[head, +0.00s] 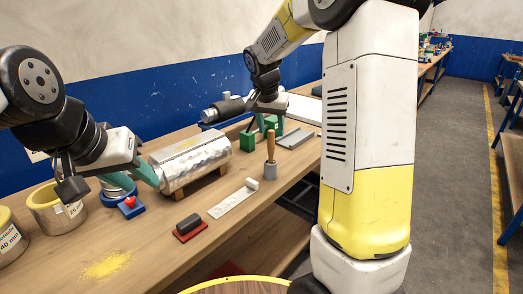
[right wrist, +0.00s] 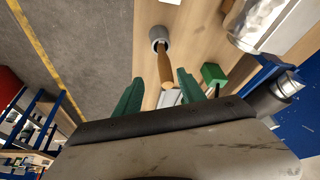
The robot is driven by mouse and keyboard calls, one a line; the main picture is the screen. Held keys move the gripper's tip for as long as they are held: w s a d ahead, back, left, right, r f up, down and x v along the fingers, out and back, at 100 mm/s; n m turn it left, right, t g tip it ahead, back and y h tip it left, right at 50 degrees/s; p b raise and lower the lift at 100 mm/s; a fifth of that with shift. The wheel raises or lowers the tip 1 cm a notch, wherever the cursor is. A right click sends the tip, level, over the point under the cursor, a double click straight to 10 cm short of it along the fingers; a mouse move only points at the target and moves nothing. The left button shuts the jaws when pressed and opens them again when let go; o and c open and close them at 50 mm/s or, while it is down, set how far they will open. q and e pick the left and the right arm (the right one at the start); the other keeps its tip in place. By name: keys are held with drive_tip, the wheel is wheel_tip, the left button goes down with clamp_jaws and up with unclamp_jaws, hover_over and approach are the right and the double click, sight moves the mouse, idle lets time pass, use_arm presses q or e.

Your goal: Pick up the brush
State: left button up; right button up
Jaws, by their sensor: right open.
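The brush (head: 270,146) has a wooden handle and stands upright, its lower end at a grey cylindrical cup (head: 270,173) on the bench. In the right wrist view the brush handle (right wrist: 165,66) points toward my gripper, with the grey cup (right wrist: 158,34) beyond it. My right gripper (head: 269,127) is open and empty, behind and above the handle in the head view. In the right wrist view its green fingers (right wrist: 160,88) lie on either side of the handle's end; depth is unclear. My left gripper (head: 143,183) is open, by the left end of a silver duct.
The silver duct (head: 190,163) lies on a wooden cradle.

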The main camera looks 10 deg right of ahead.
hover_over(271, 162)
drive_tip(key=w, duration=0.1)
wheel_tip(271, 162, down, 8)
drive_tip(key=shift+d+r, duration=0.1)
drive_tip(key=shift+r, duration=0.15)
clamp_jaws()
